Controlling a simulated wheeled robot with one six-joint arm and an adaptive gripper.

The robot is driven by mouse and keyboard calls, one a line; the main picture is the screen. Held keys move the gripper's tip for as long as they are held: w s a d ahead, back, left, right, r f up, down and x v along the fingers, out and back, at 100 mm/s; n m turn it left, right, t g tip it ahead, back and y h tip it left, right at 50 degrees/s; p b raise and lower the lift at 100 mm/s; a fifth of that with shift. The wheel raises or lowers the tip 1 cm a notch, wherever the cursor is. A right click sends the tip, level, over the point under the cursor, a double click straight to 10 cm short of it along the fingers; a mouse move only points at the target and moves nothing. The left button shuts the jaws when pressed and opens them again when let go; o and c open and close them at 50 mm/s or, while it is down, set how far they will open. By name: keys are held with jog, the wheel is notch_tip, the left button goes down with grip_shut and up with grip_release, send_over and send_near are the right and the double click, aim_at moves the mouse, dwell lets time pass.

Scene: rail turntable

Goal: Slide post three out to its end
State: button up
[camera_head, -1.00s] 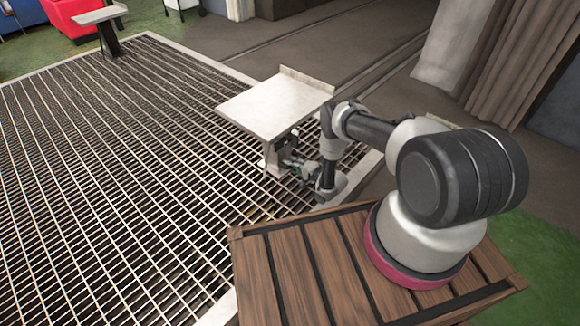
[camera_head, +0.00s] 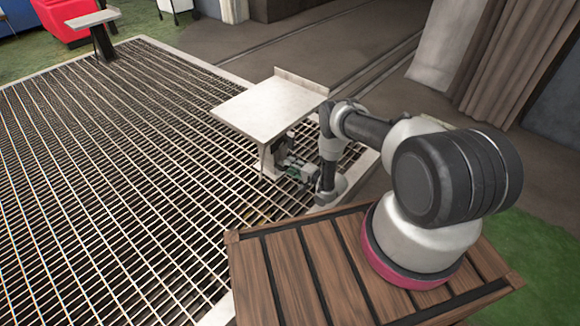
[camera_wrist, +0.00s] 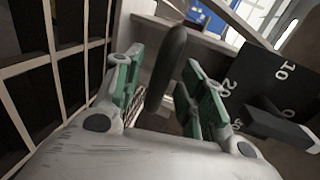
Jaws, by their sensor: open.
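A post with a pale flat top (camera_head: 268,108) stands on the grating close to my arm in the head view. No number shows on it, so I cannot tell which post it is. My gripper (camera_head: 288,164) is beside its upright, under the top. In the wrist view my gripper (camera_wrist: 165,92) is open, with green-sided fingers. A dark rounded bar, perhaps a handle (camera_wrist: 172,62), shows between the fingers; I cannot tell whether they touch it. A black plate with white numbers (camera_wrist: 268,85) is to the right. The lower upright is partly hidden.
The metal grating (camera_head: 110,190) spreads left, with a pale rim. Another post (camera_head: 98,28) stands far left, near a red chair (camera_head: 72,12). A wooden slatted platform (camera_head: 300,275) is under my arm. Rails (camera_head: 370,62) run behind the near post, and a curtain (camera_head: 500,60) hangs at right.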

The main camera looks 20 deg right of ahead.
jog(key=v, duration=1)
jog(key=shift+s+d+r, duration=0.15)
jog(key=shift+s, duration=0.15)
